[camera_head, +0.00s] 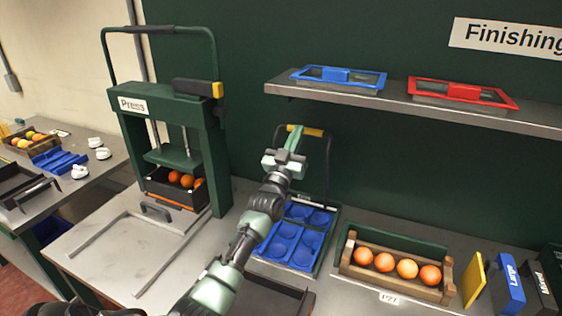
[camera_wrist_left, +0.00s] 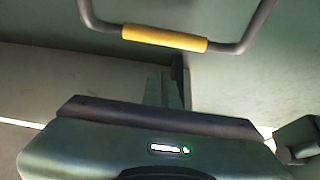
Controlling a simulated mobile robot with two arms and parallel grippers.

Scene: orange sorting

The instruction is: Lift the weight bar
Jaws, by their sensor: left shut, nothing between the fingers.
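The weight bar is a dark bent bar with a yellow grip (camera_head: 305,131), standing up behind the blue tray against the green wall. My left gripper (camera_head: 294,138) is shut and empty, just in front of the yellow grip and overlapping part of it in the head view. In the left wrist view, the yellow grip (camera_wrist_left: 165,38) crosses the top, beyond the tips of the shut fingers (camera_wrist_left: 168,88). The fingers are not around the grip; whether they touch it I cannot tell. My right gripper is not in view.
A blue tray (camera_head: 299,238) with round hollows lies below the bar. A wooden crate (camera_head: 400,288) of oranges stands to its right. A green press (camera_head: 165,110) stands left with a dark box of oranges. A shelf (camera_head: 420,105) with blue and red lids hangs above right.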

